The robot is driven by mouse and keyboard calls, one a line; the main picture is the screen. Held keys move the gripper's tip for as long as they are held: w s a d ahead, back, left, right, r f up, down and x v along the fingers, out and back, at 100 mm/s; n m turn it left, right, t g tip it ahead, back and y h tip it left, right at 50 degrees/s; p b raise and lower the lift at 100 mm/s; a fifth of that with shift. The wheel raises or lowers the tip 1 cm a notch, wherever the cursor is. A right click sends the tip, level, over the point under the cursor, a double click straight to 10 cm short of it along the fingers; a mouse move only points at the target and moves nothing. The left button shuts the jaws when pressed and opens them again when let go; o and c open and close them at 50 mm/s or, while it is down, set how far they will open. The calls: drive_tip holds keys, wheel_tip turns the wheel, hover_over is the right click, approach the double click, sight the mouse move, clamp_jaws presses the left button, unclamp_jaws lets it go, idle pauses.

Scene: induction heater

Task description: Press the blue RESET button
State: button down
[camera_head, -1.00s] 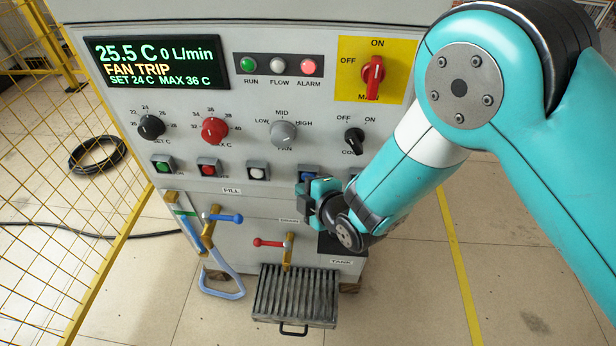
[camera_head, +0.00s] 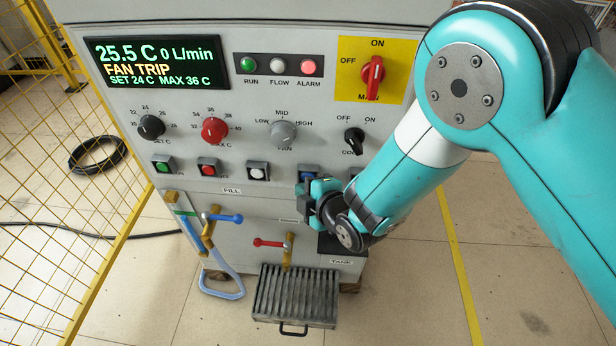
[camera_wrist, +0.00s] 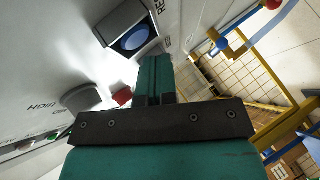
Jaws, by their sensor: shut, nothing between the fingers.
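The blue button (camera_head: 309,172) sits in a grey square housing in the lower button row of the panel, partly hidden by my gripper in the head view. In the wrist view the blue button (camera_wrist: 135,38) faces the camera at the top, with part of a label starting "RE" beside it. My gripper (camera_head: 316,190) is just in front of and below this button. In the wrist view the teal fingers of my gripper (camera_wrist: 154,60) are together and empty, their tips by the edge of the button housing. I cannot tell whether they touch it.
Green (camera_head: 164,167), red (camera_head: 208,167) and white (camera_head: 258,171) buttons line up to the left. A black knob (camera_head: 354,140) is above right. Blue (camera_head: 228,217) and red (camera_head: 268,242) valve handles stick out below. The display (camera_head: 155,62) reads FAN TRIP and the ALARM lamp (camera_head: 308,66) glows red.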

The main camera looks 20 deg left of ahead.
idle(0.7)
drive_tip(key=shift+w+a+b, duration=0.1)
drive_tip(key=shift+w+b, duration=0.25)
drive_tip(key=shift+w, duration=0.05)
drive_tip(key=shift+w+a+b, duration=0.1)
drive_tip(key=shift+w+b, duration=0.2)
drive_tip(key=shift+w, duration=0.2)
idle(0.7)
drive_tip(key=shift+s, duration=0.15)
drive_tip(key=shift+s+d, duration=0.2)
drive_tip(key=shift+s, duration=0.55)
drive_tip(key=s, duration=0.2)
drive_tip(key=s+d, duration=0.1)
drive_tip(key=s, duration=0.2)
drive_tip(key=shift+d, duration=0.1)
idle(0.4)
